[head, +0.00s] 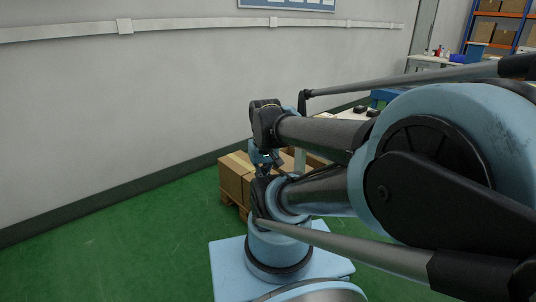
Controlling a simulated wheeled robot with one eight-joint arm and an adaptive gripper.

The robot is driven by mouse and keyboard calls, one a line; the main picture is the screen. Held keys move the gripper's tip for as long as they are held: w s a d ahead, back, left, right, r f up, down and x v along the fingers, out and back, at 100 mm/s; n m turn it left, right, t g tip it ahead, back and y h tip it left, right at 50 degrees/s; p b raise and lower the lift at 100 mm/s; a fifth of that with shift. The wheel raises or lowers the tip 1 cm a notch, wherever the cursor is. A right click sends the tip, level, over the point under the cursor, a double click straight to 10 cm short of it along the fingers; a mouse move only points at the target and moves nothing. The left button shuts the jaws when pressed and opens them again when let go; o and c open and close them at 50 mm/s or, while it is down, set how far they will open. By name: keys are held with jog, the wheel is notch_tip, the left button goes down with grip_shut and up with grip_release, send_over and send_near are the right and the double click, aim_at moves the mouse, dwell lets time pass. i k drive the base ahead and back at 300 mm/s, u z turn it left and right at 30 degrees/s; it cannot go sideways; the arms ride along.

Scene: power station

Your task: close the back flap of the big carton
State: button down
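A brown carton (237,173) stands on the floor side of the room near the left wall, partly hidden behind a blue jointed arm. I cannot tell whether it is the big carton of the task, and no open flap can be made out. My gripper cannot be made out in the head view.
A blue and black jointed arm on a light blue square base (228,268) fills the right foreground. I cannot tell whether it is mine. A rack (497,30) and a bench stand far right. Green floor (110,250) at left is clear.

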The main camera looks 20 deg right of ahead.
aim_at(288, 166)
jog(key=u, duration=0.3)
jog(key=i, duration=1.2)
jog(key=z, duration=0.2)
